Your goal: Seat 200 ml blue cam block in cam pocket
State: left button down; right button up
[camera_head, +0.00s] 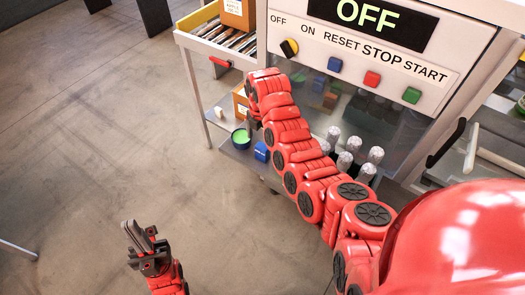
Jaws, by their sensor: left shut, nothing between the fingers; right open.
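I cannot make out the cam pocket. My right arm reaches up across the machine front, and its wrist bends down at the far end. My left gripper (138,236) is shut and empty over bare floor.
The control panel (363,30) reads OFF, with a knob and several buttons. Several silver-topped bottles (345,160) stand right of my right arm.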

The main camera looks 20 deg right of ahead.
aim_at(262, 146)
jog(key=shift+s+f+p, duration=0.15)
jog(key=shift+f+p, duration=0.1)
jog(key=shift+p, duration=0.15)
jog(key=f+p, duration=0.2)
jog(key=f, duration=0.1)
jog(key=shift+s+d+f, duration=0.15)
jog(key=shift+d+f, duration=0.05)
jog(key=shift+f, duration=0.7)
grip_shut()
jog(key=shift+r, duration=0.2)
